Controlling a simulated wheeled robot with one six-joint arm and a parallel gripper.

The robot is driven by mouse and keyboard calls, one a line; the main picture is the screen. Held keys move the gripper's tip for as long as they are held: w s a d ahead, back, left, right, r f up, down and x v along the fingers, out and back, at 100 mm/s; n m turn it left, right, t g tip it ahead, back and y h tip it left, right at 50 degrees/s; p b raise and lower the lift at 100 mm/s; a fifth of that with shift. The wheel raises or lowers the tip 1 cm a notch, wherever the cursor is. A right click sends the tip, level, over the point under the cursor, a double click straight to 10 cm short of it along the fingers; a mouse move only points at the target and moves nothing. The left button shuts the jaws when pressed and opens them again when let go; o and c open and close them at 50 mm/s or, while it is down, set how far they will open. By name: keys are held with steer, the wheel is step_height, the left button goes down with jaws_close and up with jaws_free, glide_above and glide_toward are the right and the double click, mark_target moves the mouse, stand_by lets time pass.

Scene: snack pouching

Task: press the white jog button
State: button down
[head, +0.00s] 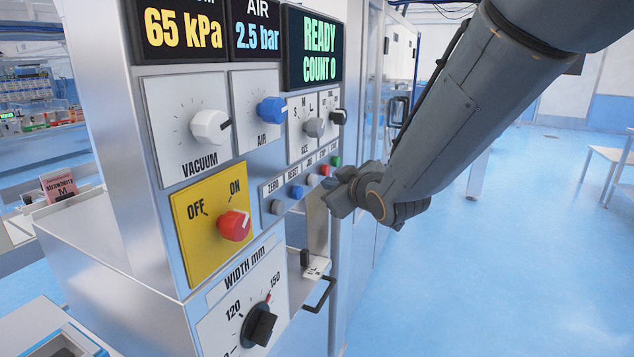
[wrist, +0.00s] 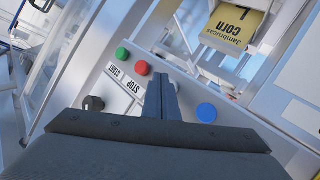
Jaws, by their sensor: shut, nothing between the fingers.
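The white jog button (head: 312,180) sits in the row of push buttons on the machine's front panel, between the blue and the red button. My gripper (head: 330,188) is shut and empty, just in front of the right part of this row. In the head view its tip is close to the white button; I cannot tell whether they touch. In the wrist view my shut fingers (wrist: 161,82) point at the panel between the red and blue buttons and hide the white button.
The blue reset button (head: 297,191), red stop button (head: 324,170), green start button (head: 335,160) and grey zero button (head: 277,207) are close by. Knobs sit above and below the row. A yellow corn pouch (wrist: 232,27) shows in the wrist view.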

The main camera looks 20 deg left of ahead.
steer(key=shift+a, duration=0.1)
stand_by(0.6)
steer(key=shift+a, duration=0.35)
steer(key=shift+w+a, duration=0.1)
steer(key=shift+a, duration=0.15)
stand_by(0.5)
steer(key=shift+d, duration=0.7)
steer(key=d, duration=0.6)
steer(key=shift+s, duration=0.35)
stand_by(0.7)
